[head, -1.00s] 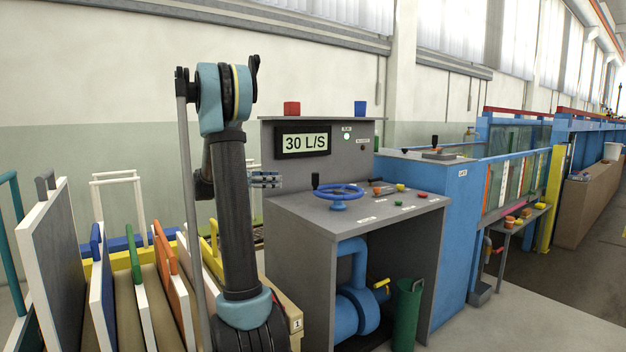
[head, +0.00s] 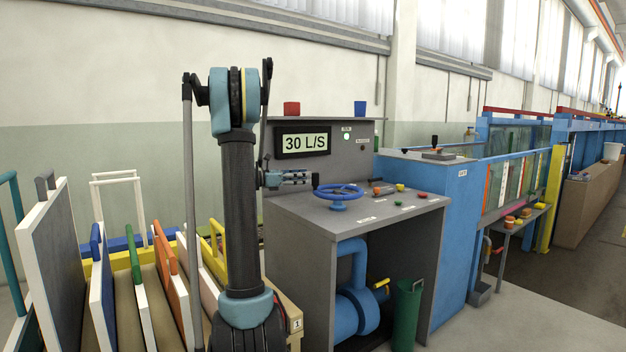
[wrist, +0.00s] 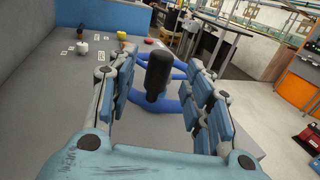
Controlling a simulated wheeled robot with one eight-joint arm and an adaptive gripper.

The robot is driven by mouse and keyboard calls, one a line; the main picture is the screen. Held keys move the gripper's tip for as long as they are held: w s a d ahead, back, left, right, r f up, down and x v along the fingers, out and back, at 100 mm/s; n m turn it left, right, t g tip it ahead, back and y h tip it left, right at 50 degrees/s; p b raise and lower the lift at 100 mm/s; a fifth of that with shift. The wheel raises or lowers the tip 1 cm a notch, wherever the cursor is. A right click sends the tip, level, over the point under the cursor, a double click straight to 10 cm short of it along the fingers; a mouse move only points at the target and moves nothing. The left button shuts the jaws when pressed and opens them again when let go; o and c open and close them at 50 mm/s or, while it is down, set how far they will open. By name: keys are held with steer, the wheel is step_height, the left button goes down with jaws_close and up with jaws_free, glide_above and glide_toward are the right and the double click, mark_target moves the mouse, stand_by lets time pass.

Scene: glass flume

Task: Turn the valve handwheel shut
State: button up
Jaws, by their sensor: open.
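The blue valve handwheel (head: 340,190) lies flat on its hub above the grey console top (head: 385,212). A black upright knob (head: 315,180) stands on the left of its rim. My gripper (head: 310,177) is open and empty, just left of the knob at about its height. In the wrist view, the knob (wrist: 160,75) appears between the two open fingers, with the blue wheel (wrist: 152,102) behind and below, partly hidden by the fingers. I cannot tell whether the fingers touch the knob. The display (head: 302,142) reads 30 L/S.
Small coloured knobs (head: 400,187) sit right of the wheel. Coloured boards (head: 135,275) stand in a rack at left.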

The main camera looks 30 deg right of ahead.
mark_target(315, 176)
steer(key=shift+x, duration=2.7)
jaws_close()
